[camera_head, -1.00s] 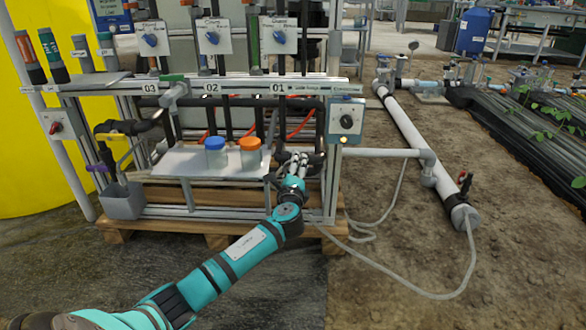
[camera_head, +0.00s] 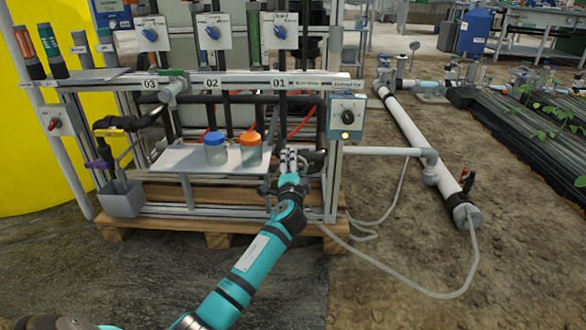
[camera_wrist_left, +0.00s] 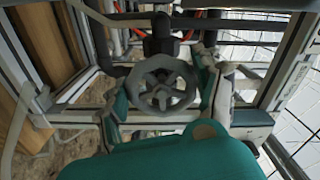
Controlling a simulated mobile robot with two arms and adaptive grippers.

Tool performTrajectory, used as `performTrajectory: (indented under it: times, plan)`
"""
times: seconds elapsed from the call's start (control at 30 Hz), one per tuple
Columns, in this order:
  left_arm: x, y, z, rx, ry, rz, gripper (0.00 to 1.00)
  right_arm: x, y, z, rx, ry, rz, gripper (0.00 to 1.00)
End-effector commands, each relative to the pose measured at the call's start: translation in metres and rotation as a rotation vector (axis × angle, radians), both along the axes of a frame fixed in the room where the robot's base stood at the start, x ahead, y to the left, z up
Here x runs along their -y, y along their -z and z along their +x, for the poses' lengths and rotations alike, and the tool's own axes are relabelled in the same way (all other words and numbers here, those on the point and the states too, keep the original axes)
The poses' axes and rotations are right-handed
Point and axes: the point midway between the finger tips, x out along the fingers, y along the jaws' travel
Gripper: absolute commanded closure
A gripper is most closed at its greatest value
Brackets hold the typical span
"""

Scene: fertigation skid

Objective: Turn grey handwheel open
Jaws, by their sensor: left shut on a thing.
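The grey handwheel (camera_wrist_left: 162,84), a spoked ring on a dark valve stem, faces the camera in the middle of the left wrist view. My left gripper (camera_wrist_left: 162,92) has a finger on each side of the wheel and is shut on its rim. In the head view my left gripper (camera_head: 289,160) is at the right part of the skid, just right of the orange-capped jar. There the handwheel is mostly hidden behind the fingers. My right gripper is in neither view.
A shelf (camera_head: 186,160) left of my gripper holds a blue-capped jar (camera_head: 215,150) and an orange-capped jar (camera_head: 250,150). A control box with a dial (camera_head: 346,117) is mounted up right. Frame posts and dark pipes surround the wheel closely. A clear hose lies on the ground at right.

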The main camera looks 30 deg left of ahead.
Motion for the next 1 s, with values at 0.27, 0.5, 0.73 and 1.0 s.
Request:
performTrajectory:
  times: [0.27, 0.5, 0.73, 1.0]
  plan:
    - [0.0001, 0.0036, -0.0007, 0.016, -0.001, -0.037, 0.65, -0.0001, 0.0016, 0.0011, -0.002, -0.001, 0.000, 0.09]
    - [0.0001, 0.0035, -0.0006, 0.017, -0.001, -0.038, 0.65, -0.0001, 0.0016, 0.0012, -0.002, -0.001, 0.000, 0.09]
    - [0.0001, 0.0032, -0.0005, 0.016, -0.001, -0.037, 0.17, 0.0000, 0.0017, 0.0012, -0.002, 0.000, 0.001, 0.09]
    - [0.0000, 0.0013, -0.0001, 0.019, 0.000, -0.035, 0.09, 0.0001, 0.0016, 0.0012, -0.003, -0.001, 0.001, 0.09]
